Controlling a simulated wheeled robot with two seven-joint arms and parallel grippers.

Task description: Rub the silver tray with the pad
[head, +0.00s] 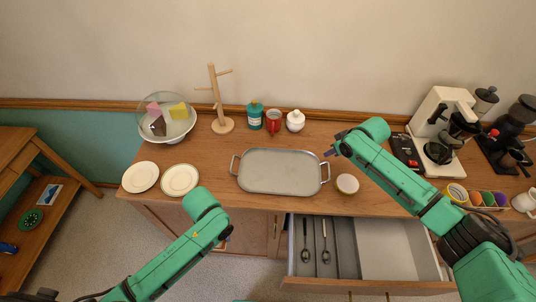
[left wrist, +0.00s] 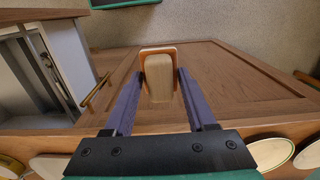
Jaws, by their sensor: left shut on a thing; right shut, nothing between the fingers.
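The silver tray (head: 279,171) lies flat on the wooden counter, its handles at the left and right ends. In the left wrist view, my left gripper (left wrist: 158,88) is shut on a beige block with an orange-brown rim, which looks like the pad (left wrist: 158,72). The pad is in front of a wooden cabinet door, apart from the tray. In the head view my left arm largely hides this gripper; a small orange-brown part (head: 227,232) shows beside it. My right gripper (head: 329,152) is shut and empty, just right of the tray's far right corner.
Two plates (head: 140,177) lie left of the tray, and a small bowl (head: 347,184) to its right. Behind stand a mug tree (head: 222,124), a red mug (head: 273,121) and jars. An open drawer (head: 390,250) with spoons juts out below the counter.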

